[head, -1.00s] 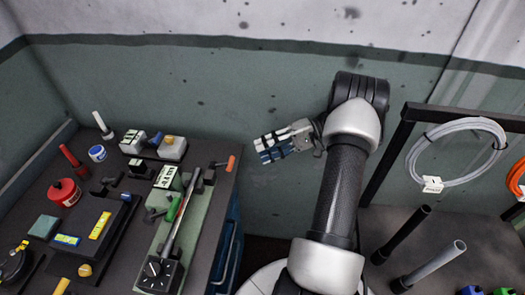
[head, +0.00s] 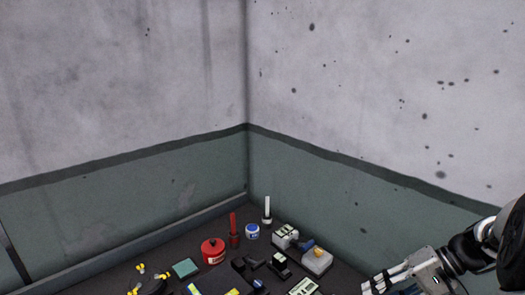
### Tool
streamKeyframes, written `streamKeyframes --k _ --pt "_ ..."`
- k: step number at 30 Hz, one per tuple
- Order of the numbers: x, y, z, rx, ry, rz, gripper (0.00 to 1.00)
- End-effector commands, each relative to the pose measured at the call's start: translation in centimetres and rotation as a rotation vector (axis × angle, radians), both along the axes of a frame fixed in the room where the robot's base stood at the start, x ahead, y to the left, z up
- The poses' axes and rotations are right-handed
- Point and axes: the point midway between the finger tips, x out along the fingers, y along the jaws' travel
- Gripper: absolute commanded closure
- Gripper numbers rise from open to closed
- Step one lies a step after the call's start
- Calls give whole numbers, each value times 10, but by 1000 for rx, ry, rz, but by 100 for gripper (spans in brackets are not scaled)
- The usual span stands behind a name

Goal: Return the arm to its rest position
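My gripper (head: 385,284) shows at the lower right edge of the head view, at the end of my arm (head: 490,245). Its fingertips are small and partly cut off by the bottom edge, so whether it is open or shut cannot be made out. No held object is visible. The gripper is to the right of the cluttered bench. Most of my arm lies outside the picture.
The dark bench (head: 105,286) stands in the room corner. On it are a red can (head: 213,251), a blue-and-white jar (head: 252,231), a white-tipped post (head: 267,211), a red-handled tool (head: 233,229) and a teal block (head: 185,268). The walls above are bare.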

Motion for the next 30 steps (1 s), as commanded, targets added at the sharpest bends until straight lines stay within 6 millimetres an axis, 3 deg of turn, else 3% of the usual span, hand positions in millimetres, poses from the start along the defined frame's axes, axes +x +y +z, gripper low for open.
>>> streamKeyframes --k 1,3,12,21,30 --pt "-6 20 14 -61 8 36 65" --pt "-16 42 28 -145 22 71 65" --pt "-79 115 68 -500 -25 179 65" --pt "-143 149 82 -788 -230 220 65" --pt "-171 155 79 -904 -403 215 65"
